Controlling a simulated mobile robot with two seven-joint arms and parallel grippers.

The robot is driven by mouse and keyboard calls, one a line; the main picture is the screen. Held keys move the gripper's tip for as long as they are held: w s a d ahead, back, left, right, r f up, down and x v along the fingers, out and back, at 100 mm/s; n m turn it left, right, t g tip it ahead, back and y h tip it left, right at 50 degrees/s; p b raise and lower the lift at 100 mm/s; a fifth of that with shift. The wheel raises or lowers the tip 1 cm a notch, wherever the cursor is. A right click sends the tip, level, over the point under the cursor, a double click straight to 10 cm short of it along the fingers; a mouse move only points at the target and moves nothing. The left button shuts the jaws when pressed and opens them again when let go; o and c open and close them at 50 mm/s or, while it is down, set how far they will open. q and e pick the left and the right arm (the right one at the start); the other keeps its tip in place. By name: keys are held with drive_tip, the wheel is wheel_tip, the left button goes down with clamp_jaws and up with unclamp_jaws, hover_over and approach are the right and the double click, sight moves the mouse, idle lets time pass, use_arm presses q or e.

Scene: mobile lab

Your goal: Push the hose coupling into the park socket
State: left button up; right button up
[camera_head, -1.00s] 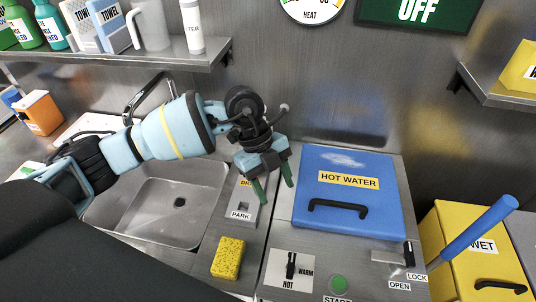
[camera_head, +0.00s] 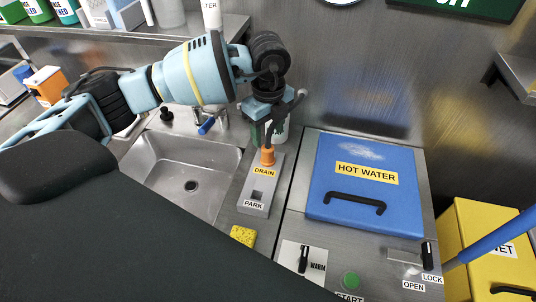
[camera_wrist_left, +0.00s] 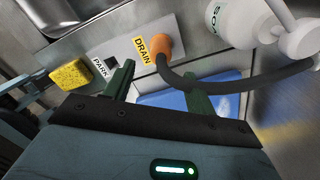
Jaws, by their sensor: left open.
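The orange hose coupling (camera_head: 267,156) sits at the DRAIN end of a grey panel (camera_head: 258,209), with a dark hose rising from it. The park socket (camera_head: 257,195) is a dark square opening nearer the front, above the PARK label, and looks empty. My left gripper (camera_head: 267,134) is above and around the hose, just over the coupling. In the left wrist view, its two green fingers (camera_wrist_left: 160,88) are apart, with the coupling (camera_wrist_left: 165,42) just beyond the tips and the hose (camera_wrist_left: 225,84) crossing near the right finger. My right gripper is not in view.
A sink (camera_head: 190,170) lies left of the panel and a blue HOT WATER lid (camera_head: 365,180) right. A yellow sponge (camera_head: 243,235) is in front. A white soap bottle (camera_wrist_left: 233,22) stands behind the coupling. A dark shape of my own covers the lower left.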

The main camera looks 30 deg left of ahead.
sight(268, 142)
use_arm(q)
wheel_tip(268, 142, down, 5)
drive_tip(key=shift+w+a+f, duration=0.1)
drive_tip(key=shift+a, duration=0.05)
drive_tip(key=c, duration=1.2)
drive_tip(key=shift+r, duration=0.2)
drive_tip(key=shift+r, duration=0.3)
wheel_tip(268, 142, up, 3)
drive_tip(key=shift+f, duration=0.1)
drive_tip(key=s+d, duration=0.3)
drive_tip(key=s, duration=0.1)
drive_tip(key=s+d+r, duration=0.1)
drive_tip(key=s+d, duration=0.2)
drive_tip(key=s, duration=0.1)
drive_tip(key=s+d, duration=0.3)
drive_tip(key=s, duration=0.2)
drive_tip(key=shift+d+r+p, duration=0.15)
drive_tip(key=shift+p, duration=0.2)
